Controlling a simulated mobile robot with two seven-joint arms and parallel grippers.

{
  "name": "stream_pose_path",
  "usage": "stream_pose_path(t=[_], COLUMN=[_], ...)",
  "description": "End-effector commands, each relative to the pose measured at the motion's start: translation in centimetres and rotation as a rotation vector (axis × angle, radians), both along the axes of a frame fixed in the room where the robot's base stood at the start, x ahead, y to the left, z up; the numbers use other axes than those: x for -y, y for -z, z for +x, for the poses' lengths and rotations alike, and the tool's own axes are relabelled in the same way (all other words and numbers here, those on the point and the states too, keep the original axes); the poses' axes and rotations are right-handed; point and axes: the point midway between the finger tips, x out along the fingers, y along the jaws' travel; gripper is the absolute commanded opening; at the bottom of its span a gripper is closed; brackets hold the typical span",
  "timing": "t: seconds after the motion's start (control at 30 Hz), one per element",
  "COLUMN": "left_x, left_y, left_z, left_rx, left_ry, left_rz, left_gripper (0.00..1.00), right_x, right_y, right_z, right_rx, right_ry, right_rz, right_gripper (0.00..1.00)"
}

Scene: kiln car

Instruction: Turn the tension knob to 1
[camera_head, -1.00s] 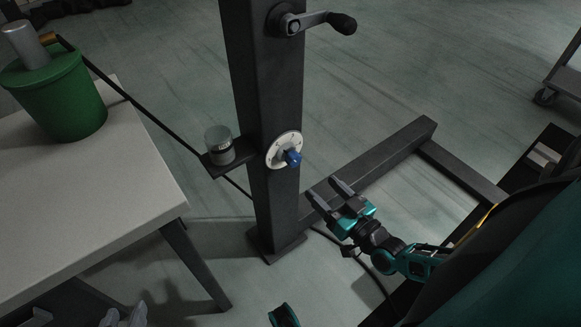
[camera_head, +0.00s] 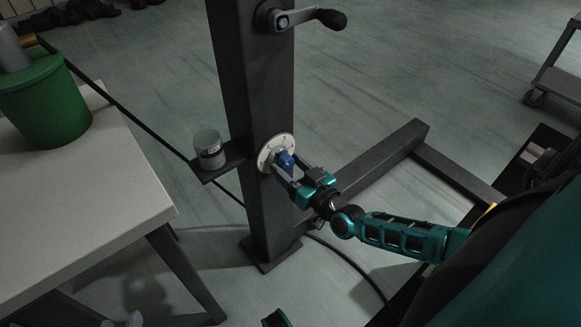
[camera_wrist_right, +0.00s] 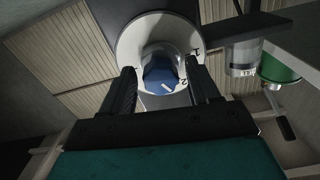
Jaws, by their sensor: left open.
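The blue tension knob (camera_head: 286,161) sits on a round white dial (camera_head: 265,157) on the dark post. In the right wrist view, the knob (camera_wrist_right: 161,73) has a white mark at its lower right, near the dial's 2. The 1 is higher on the dial's right side. My right gripper (camera_head: 285,173) is at the knob, with its fingers on either side. In the wrist view, my right gripper (camera_wrist_right: 160,78) looks open, with small gaps beside the knob.
A crank handle (camera_head: 304,18) is above the dial on the post (camera_head: 250,90). A jar (camera_head: 209,150) stands on a small shelf left of the dial. A pale table (camera_head: 90,200) with a green bucket (camera_head: 45,105) is at left. A cart (camera_head: 555,80) is far right.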

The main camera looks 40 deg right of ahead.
Motion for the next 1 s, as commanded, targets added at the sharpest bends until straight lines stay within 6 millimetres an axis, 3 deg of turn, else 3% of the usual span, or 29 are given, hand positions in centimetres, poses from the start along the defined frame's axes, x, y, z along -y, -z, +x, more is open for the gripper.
stream_pose_path(t=[0.07,0.53,1.0], left_x=[0.0,-0.2,-0.5], left_y=[0.0,0.5,-0.9], left_z=[0.0,-0.1,0.0], left_rx=[0.001,-0.009,0.002], left_ry=[0.001,0.001,-0.005], left_rz=[0.002,0.009,0.012], left_gripper=[0.43,0.43,0.43], right_x=[0.0,0.0,0.0], right_y=[0.0,0.0,-0.2], right_z=[0.0,0.0,-0.1], right_rx=[0.0,0.0,0.009], right_ry=[0.0,0.0,0.002], right_rz=[0.0,0.0,-0.124], right_gripper=[0.53,0.08,0.08])
